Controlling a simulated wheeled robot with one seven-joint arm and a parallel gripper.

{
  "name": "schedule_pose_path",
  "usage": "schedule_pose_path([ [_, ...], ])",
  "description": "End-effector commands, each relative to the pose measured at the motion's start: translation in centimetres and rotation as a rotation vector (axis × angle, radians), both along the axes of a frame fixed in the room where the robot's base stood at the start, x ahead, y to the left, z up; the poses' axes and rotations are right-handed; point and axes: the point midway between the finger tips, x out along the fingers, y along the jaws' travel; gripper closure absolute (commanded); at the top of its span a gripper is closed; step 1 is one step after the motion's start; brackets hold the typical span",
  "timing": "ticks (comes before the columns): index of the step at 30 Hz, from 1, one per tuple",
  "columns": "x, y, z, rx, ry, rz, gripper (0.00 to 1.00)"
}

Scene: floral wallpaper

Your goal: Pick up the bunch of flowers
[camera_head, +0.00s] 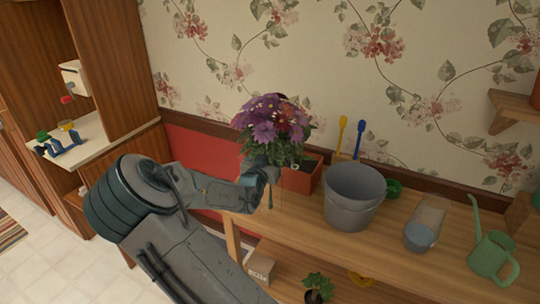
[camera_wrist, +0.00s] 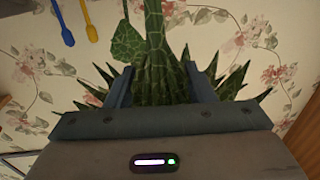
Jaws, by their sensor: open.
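The bunch of flowers (camera_head: 268,122) has purple and dark pink blooms and stands above the left end of the wooden bench. My gripper (camera_head: 268,182) is just below the blooms in the head view. In the wrist view, green stems and leaves of the flowers (camera_wrist: 152,50) lie between the two fingers of my gripper (camera_wrist: 163,85), with pointed leaves sticking out on both sides. The fingers are apart; whether they touch the stems I cannot tell.
A red planter box (camera_head: 304,179) is right behind my gripper. Grey pots (camera_head: 352,196), a clear scoop (camera_head: 424,226) and a green watering can (camera_head: 490,252) stand to the right on the bench (camera_head: 385,243). Yellow (camera_head: 340,134) and blue (camera_head: 359,138) tools stand near the wall.

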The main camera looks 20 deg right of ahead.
Motion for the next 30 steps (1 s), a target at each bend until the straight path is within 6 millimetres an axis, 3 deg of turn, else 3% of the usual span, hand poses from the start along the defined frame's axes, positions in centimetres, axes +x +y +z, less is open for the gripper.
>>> schedule_pose_path([
  [10, 0.54, -0.53, -0.07, 0.001, 0.001, 0.001, 0.52],
  [15, 0.54, -0.52, -0.06, 0.001, 0.001, 0.001, 0.99],
  [30, 0.59, -0.42, 0.89, 0.001, -0.002, 0.002, 1.00],
])
